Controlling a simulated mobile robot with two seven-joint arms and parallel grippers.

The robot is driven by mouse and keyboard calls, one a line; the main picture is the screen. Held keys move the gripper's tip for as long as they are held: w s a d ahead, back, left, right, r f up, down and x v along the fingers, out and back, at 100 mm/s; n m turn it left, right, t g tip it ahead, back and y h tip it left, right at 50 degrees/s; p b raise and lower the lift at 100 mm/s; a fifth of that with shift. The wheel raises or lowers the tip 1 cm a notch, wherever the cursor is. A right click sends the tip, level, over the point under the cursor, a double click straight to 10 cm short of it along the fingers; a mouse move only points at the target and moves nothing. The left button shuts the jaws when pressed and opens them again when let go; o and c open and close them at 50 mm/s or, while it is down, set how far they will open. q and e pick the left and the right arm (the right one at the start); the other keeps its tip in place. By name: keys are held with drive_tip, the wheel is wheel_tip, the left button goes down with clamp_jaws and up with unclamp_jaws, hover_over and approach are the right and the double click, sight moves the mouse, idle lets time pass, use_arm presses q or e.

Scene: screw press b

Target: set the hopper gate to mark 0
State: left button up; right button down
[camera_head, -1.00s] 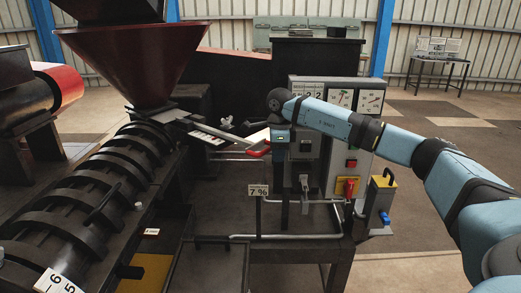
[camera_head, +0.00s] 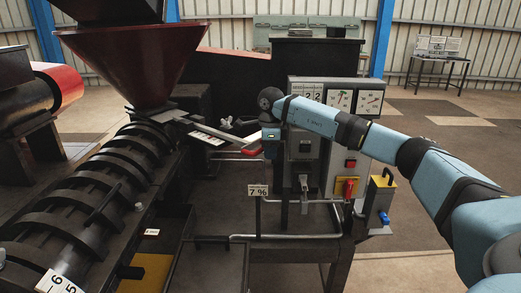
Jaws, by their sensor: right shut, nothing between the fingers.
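The red hopper (camera_head: 137,60) stands at the upper left over the screw barrel. The gate (camera_head: 215,131) is a flat grey bar that sticks out from under the hopper towards the right. Its red handle (camera_head: 252,148) is at the bar's right end. A pale scale plate (camera_head: 206,138) lies along the bar; its marks are too small to read. My right gripper (camera_head: 266,146) points down beside the right end of the handle, seemingly against it. It is shut with nothing held; its fingertips are hard to make out. My left gripper is not in view.
The ribbed screw barrel (camera_head: 100,190) runs along the left. A control cabinet (camera_head: 353,140) with gauges and a red lever (camera_head: 349,188) stands just right of my gripper. A "7 %" sign (camera_head: 258,190) stands below it.

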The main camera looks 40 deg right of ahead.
drive_tip(key=shift+w+a+r, duration=0.1)
drive_tip(key=shift+w+a, duration=0.05)
drive_tip(key=shift+w, duration=0.4)
drive_tip(key=shift+w+a, duration=0.15)
drive_tip(key=shift+w, duration=0.35)
drive_tip(key=shift+w+a+p, duration=0.15)
drive_tip(key=shift+w+a, duration=0.1)
drive_tip(key=shift+w, duration=0.75)
drive_tip(key=shift+w+a+p, duration=0.2)
drive_tip(key=shift+w, duration=0.75)
drive_tip(key=shift+w+a+p, duration=0.15)
drive_tip(key=shift+w+a, duration=0.1)
drive_tip(key=shift+w, duration=0.75)
drive_tip(key=shift+s, duration=1.2)
wheel_tip(320, 180, up, 9)
drive_tip(key=p, duration=0.7)
hover_over(250, 143)
drive_tip(key=s+d, duration=0.1)
drive_tip(key=shift+s, duration=0.2)
